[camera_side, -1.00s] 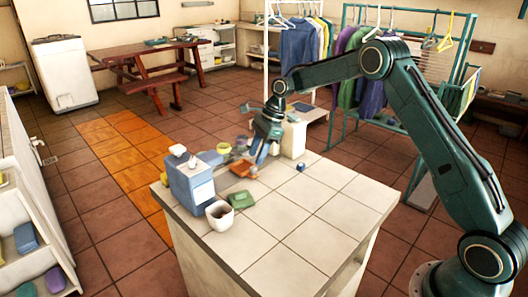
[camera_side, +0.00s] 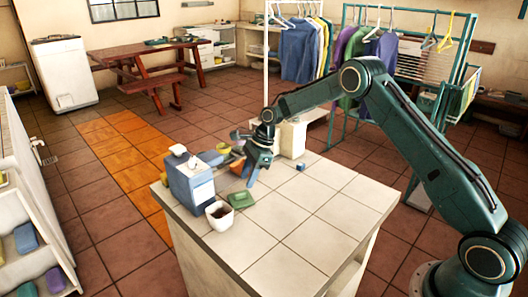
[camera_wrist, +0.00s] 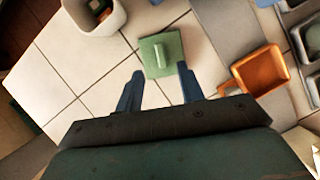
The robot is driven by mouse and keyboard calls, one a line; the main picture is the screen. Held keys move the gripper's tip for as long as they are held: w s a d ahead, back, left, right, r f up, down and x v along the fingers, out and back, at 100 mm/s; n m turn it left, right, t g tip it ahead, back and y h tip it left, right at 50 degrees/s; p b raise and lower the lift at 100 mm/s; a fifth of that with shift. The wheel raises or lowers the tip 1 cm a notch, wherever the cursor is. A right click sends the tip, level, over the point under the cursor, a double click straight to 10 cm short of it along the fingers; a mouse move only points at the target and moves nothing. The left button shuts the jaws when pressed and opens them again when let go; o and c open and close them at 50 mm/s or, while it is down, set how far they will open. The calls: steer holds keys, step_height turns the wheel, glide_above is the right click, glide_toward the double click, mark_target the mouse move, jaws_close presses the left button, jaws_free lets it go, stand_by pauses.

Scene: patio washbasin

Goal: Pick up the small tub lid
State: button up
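The small tub lid looks to be the green square piece with a raised bar handle (camera_side: 241,199). It lies flat on the tiled counter top, and it also shows in the wrist view (camera_wrist: 171,43). My gripper (camera_side: 252,178) hangs above the counter, behind and slightly right of the lid in the side view. In the wrist view my gripper (camera_wrist: 160,88) has its two blue fingers spread apart with nothing between them. The lid lies just beyond the fingertips there, and I see no contact.
A white pot (camera_side: 220,215) stands close to the lid on its left. A blue-grey box (camera_side: 190,186) stands behind the pot. An orange dish (camera_wrist: 261,70) lies right of the lid in the wrist view. A small blue block (camera_side: 300,166) sits farther right. The counter's front is clear.

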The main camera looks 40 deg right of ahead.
mark_target(241, 193)
steer(key=shift+a+f, duration=0.15)
steer(key=shift+f, duration=0.1)
steer(key=shift+x, duration=2.5)
steer(key=shift+w, duration=0.1)
steer(key=shift+c, duration=0.2)
jaws_close()
